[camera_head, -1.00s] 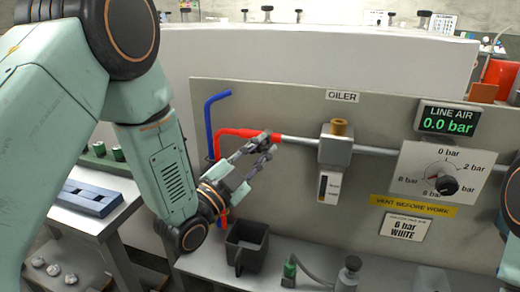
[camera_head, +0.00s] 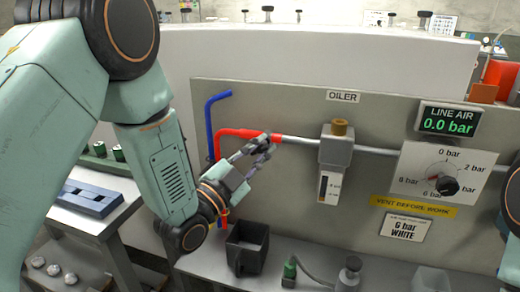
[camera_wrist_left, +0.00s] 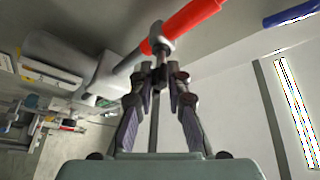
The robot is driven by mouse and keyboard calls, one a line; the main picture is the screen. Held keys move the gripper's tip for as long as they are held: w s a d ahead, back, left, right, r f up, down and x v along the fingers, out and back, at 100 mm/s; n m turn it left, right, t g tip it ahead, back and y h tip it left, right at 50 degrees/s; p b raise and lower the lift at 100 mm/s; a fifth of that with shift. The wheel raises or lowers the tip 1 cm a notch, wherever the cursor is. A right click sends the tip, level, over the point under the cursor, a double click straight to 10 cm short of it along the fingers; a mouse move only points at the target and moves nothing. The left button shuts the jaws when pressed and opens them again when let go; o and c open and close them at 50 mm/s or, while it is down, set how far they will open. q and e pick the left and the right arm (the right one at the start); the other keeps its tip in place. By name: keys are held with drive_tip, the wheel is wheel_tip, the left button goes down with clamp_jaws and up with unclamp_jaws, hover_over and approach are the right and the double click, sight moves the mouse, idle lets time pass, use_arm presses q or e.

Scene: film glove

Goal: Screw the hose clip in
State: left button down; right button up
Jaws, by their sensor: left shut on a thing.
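The red hose (camera_head: 236,132) runs across the panel and meets a grey pipe (camera_head: 300,141). The hose clip (camera_wrist_left: 157,40) shows in the left wrist view as a small grey metal piece at the end of the red hose (camera_wrist_left: 190,20). My left gripper (camera_head: 267,143) is at this joint, its fingers reaching up from the lower left. In the left wrist view the fingertips (camera_wrist_left: 160,75) come together just below the clip, shut on its screw end. The fingers hide most of the clip in the head view. My right gripper is not in view.
The oiler (camera_head: 335,150) hangs on the pipe to the right. A dial plate (camera_head: 445,172) and a line air display (camera_head: 447,119) reading 0.0 bar are further right. A blue hose (camera_head: 210,125) stands left. A black bin (camera_head: 246,248) and small bottle (camera_head: 348,272) sit below.

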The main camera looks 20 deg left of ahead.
use_arm(q)
drive_tip(key=shift+f, duration=0.1)
idle(0.3)
drive_tip(key=c, duration=1.3)
unclamp_jaws()
drive_tip(key=shift+s, duration=0.1)
drive_tip(key=v, duration=1.2)
